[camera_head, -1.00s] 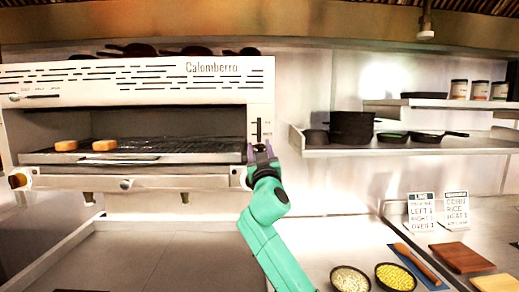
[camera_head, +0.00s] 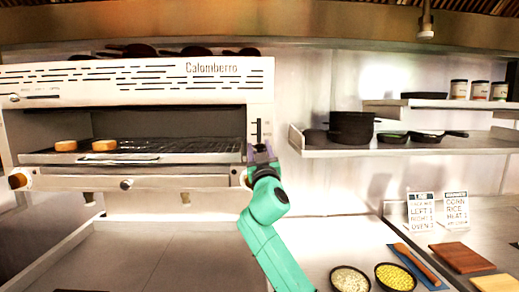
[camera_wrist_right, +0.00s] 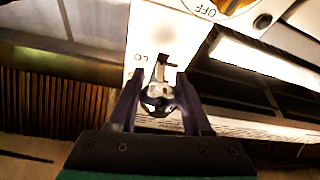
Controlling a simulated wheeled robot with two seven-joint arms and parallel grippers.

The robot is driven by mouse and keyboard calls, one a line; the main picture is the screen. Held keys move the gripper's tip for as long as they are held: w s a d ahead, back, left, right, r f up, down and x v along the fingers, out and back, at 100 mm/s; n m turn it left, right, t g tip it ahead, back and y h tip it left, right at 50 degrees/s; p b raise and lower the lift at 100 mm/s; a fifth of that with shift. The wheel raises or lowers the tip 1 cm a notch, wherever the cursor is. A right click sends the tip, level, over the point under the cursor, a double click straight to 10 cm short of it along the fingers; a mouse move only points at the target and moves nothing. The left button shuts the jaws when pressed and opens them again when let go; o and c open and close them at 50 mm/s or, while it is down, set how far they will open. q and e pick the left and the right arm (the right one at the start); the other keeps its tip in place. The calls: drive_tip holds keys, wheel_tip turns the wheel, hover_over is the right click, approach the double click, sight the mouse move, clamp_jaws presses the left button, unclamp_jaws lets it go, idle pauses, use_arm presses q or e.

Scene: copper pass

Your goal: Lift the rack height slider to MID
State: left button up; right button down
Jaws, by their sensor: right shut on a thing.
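The rack height slider is on the right front panel of the oven (camera_head: 230,95), in a dark vertical slot (camera_head: 258,129). My right gripper (camera_head: 260,151) is at the slot's lower end, in front of the panel. In the right wrist view my gripper (camera_wrist_right: 158,100) has its two purple fingers on either side of the small pale slider knob (camera_wrist_right: 157,90), shut on it. The slot shows there beside a mark that looks like LO. The fingers partly hide the knob. My left gripper is not in view.
Two bread pieces (camera_head: 104,145) lie on the oven rack (camera_head: 180,147). Shelves with pans (camera_head: 351,128) are to the right. Bowls of grain (camera_head: 349,280) and corn (camera_head: 395,277), two signs (camera_head: 421,211) and boards (camera_head: 461,257) are on the lower right counter.

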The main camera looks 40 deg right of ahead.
sight(258, 129)
wheel_tip(258, 129, up, 4)
drive_tip(key=shift+p, duration=0.95)
drive_tip(key=shift+f, duration=0.15)
drive_tip(key=shift+c, duration=1.7)
unclamp_jaws()
drive_tip(key=shift+f, duration=0.1)
drive_tip(key=shift+s+a+f+b, duration=0.2)
drive_tip(key=shift+s+f+b, duration=0.1)
drive_tip(key=shift+b, duration=0.1)
drive_tip(key=b+v, duration=0.6)
drive_tip(key=v, duration=0.7)
drive_tip(key=shift+s+a, duration=0.15)
drive_tip(key=shift+s, duration=0.25)
